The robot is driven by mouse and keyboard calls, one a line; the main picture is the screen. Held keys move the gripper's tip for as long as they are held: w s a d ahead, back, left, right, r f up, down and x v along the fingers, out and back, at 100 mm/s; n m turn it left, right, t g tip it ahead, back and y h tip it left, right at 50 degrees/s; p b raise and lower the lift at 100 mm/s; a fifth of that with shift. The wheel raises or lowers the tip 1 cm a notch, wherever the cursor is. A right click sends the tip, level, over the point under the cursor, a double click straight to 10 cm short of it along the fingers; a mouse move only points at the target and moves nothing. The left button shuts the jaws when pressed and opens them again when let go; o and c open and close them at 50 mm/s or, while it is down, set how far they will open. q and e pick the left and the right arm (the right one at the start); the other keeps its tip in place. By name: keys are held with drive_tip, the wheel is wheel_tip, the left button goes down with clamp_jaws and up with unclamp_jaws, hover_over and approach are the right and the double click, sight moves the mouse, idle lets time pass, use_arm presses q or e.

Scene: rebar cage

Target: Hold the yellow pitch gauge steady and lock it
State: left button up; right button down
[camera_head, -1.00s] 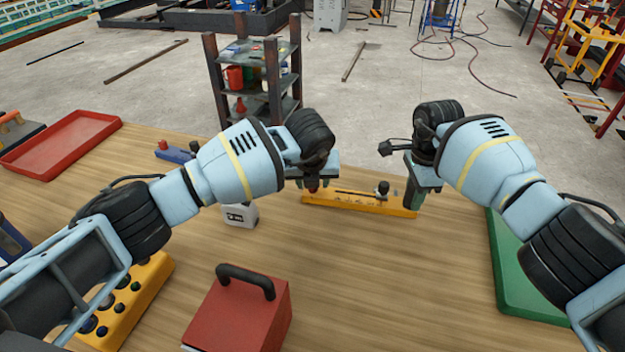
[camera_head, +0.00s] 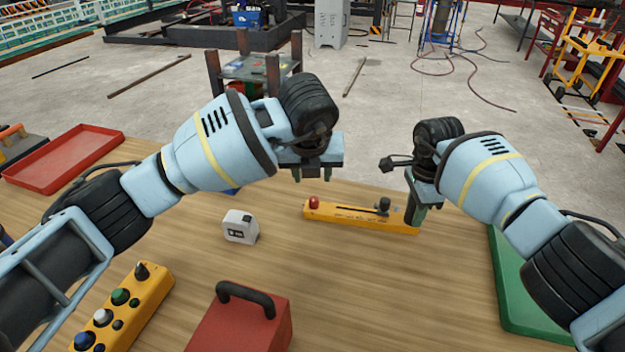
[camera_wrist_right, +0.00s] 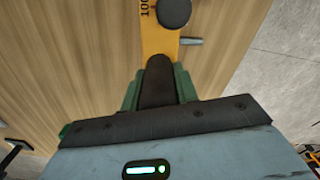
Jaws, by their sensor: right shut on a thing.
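The yellow pitch gauge (camera_head: 345,212) lies flat on the wooden table in the head view. It has a red knob (camera_head: 314,203) at its left end, a dark slot, and a dark knob (camera_head: 383,205) toward its right end. My right gripper (camera_head: 416,212) is shut on the gauge's right end. In the right wrist view, the green fingers (camera_wrist_right: 158,88) pinch a dark grip at the end of the yellow gauge (camera_wrist_right: 159,42). My left gripper (camera_head: 312,177) is open and empty, above and behind the red knob, apart from it.
A white box-like device (camera_head: 240,227) stands left of the gauge. A red case (camera_head: 250,325) with a black handle is in front, and a yellow button box (camera_head: 125,305) at front left. A red tray (camera_head: 65,158) and green tray (camera_head: 510,285) flank the table. The middle is clear.

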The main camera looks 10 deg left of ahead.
idle(0.4)
drive_tip(key=c, duration=1)
unclamp_jaws()
wheel_tip(320, 180, up, 12)
drive_tip(key=shift+r, duration=0.1)
